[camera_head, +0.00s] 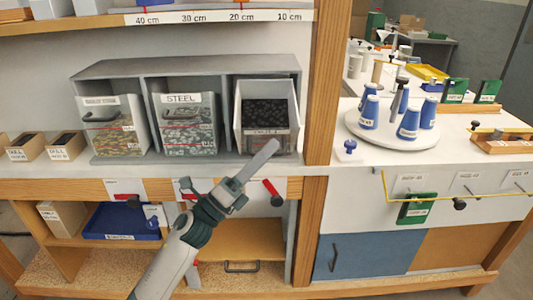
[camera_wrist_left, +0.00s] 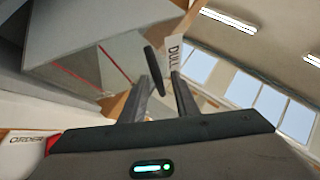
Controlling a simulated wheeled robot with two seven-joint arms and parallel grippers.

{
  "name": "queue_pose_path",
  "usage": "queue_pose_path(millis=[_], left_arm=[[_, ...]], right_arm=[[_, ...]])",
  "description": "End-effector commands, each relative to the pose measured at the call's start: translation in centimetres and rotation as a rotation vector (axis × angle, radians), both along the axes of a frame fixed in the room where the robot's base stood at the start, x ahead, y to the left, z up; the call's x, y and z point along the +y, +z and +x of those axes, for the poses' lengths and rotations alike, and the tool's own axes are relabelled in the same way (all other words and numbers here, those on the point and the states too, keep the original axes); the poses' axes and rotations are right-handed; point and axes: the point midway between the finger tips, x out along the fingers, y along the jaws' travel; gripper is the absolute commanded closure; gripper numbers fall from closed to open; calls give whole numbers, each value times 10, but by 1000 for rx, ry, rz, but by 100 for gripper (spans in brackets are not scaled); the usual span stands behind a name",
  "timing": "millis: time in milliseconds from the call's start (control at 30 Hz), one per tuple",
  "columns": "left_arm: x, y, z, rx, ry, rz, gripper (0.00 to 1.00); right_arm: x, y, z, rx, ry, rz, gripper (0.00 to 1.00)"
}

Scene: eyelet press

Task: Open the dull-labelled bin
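The right-hand bin (camera_head: 240,108) in the grey rack is tipped forward, with its top open and dark pieces showing inside. Its front label is too small to read in the head view. In the left wrist view, a label reading DULL (camera_wrist_left: 173,52) shows close ahead, beside a dark bar handle (camera_wrist_left: 154,68) and a grey bin wall with red lines. My left gripper (camera_head: 268,152) is just below and in front of the tipped bin. Its two fingers (camera_wrist_left: 163,92) are apart, with the handle ahead between their tips; contact cannot be told. My right gripper is out of view.
A bin labelled STEEL (camera_head: 187,138) and another bin (camera_head: 112,142) stand upright to the left in the rack. A wooden post (camera_head: 320,90) rises on the right. A red-handled item (camera_head: 272,192) is under the shelf edge near my left gripper.

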Motion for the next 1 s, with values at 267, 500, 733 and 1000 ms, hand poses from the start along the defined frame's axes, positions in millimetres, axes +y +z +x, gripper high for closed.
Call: queue_pose_path(millis=[267,500,733,1000], left_arm=[[0,0,0,-1,-1,0,73],[8,-7,-5,0,-1,1,73],[31,-26,-20,1,1,1,73],[69,-56,-45,3,1,1,73]], right_arm=[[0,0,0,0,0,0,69],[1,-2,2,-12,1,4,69],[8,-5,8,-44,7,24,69],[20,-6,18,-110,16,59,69]])
